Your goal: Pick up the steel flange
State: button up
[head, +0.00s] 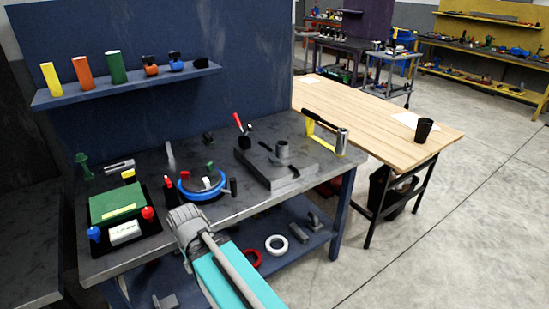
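A round fixture with a blue ring (184,193) sits nearer the middle of the bench. My arm, turquoise with a grey joint, reaches up from the bottom edge to the bench's front edge. I cannot make out my gripper's fingers in this view. Nothing is seen touching the collar.
The dark workbench (226,213) also holds a green-topped box (117,203), a red-handled tool (240,123) and a yellow holder with a metal cylinder (341,141). A blue back panel and shelf rise behind. A wooden table (374,117) adjoins at right, mostly clear.

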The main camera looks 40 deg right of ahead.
aim_at(281, 156)
jog(key=u, duration=0.9)
jog(key=k, duration=0.85)
jog(key=z, duration=1.35)
jog(key=i, duration=0.15)
jog(key=z, duration=0.35)
